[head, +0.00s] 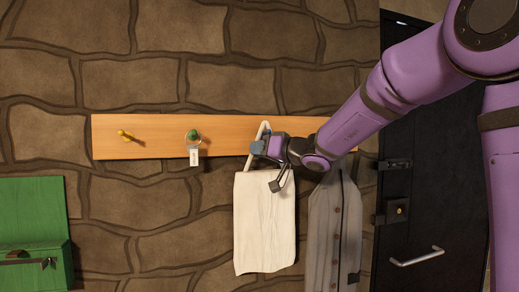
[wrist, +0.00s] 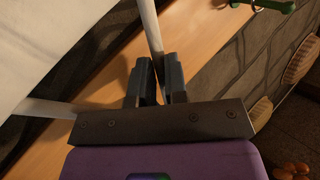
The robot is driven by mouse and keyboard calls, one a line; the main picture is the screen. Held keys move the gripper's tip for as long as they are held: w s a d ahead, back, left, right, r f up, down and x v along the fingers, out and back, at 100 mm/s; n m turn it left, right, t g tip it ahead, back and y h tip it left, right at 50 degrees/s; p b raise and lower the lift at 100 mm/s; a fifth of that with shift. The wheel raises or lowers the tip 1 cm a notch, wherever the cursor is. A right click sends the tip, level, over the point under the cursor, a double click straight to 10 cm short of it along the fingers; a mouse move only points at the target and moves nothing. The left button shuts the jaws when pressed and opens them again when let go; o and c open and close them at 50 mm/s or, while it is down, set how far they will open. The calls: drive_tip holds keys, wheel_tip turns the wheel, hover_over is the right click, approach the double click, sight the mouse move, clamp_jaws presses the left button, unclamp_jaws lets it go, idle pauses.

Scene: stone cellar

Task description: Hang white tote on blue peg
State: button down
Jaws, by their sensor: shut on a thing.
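The white tote (head: 264,225) hangs from its strap in front of the wall, below the wooden peg board (head: 160,150). My gripper (head: 259,147) is at the board's front, shut on the tote's pale strap. In the wrist view, my gripper's fingers (wrist: 156,85) close on the strap, and the tote's white cloth (wrist: 50,40) fills the upper left. A loop of strap rises above the fingers in the head view. I cannot make out a blue peg; my gripper and arm cover part of the board. I cannot tell whether the strap touches any peg.
A grey buttoned vest (head: 335,230) hangs just right of the tote. A green box (head: 35,225) stands lower left; a dark door (head: 415,200) is right.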

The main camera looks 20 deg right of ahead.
idle(0.4)
drive_tip(key=c, duration=1.1)
unclamp_jaws()
drive_tip(key=v, duration=1.1)
drive_tip(key=s+a+f+g+h, duration=0.1)
drive_tip(key=s+a+f+g, duration=0.3)
drive_tip(key=s, duration=0.4)
drive_tip(key=s+a+f+g+h, duration=0.1)
drive_tip(key=s+a+f+g, duration=0.25)
drive_tip(key=s, duration=0.45)
drive_tip(key=s+d+f+m+h, duration=0.1)
drive_tip(key=s+d+f+h, duration=0.1)
drive_tip(key=s+h, duration=0.1)
drive_tip(key=s+d+f+m+g+h, duration=0.1)
drive_tip(key=s+d+f+h, duration=0.1)
drive_tip(key=s, duration=0.4)
drive_tip(key=s+d+f+m+g+h, duration=0.1)
drive_tip(key=s+d+f+h, duration=0.2)
drive_tip(key=s+d, duration=0.1)
drive_tip(key=shift+s+h, duration=0.3)
drive_tip(key=shift+s, duration=0.2)
